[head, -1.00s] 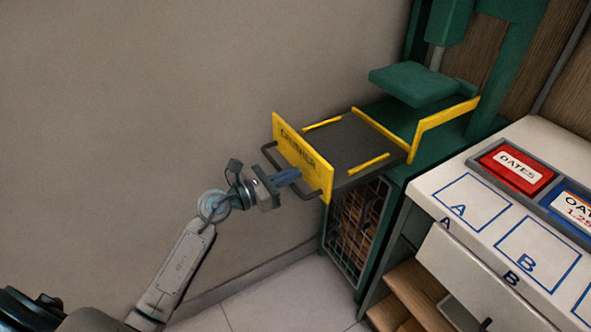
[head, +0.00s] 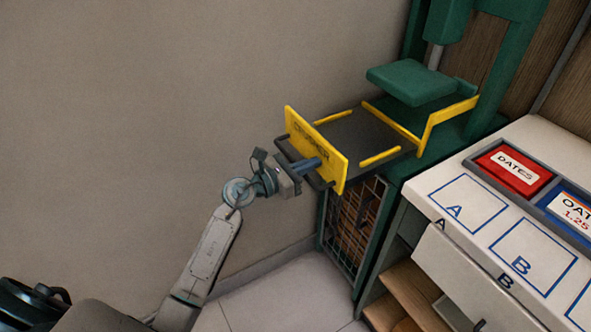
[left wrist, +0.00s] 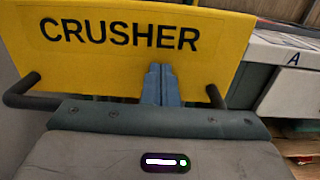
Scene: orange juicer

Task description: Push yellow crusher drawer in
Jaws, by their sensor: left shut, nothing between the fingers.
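The crusher drawer has a yellow front panel (head: 317,151) marked CRUSHER, with a dark bar handle on its outer side. Its dark tray (head: 362,138) with yellow side strips sticks out from the green crusher (head: 411,84), under the press plate. My left gripper (head: 314,164) is shut and empty, with its blue fingertips at the front panel, inside the handle's span. In the left wrist view the fingers (left wrist: 161,85) point at the yellow panel (left wrist: 130,45) just below the lettering, and the handle (left wrist: 22,90) shows at both sides. My right gripper is not in view.
A white counter (head: 425,194) with squares A and B stands to the right, with a red DATES box (head: 513,170) and a blue box on it. A wire-fronted bin (head: 350,225) sits below the drawer. A plain wall is behind and left.

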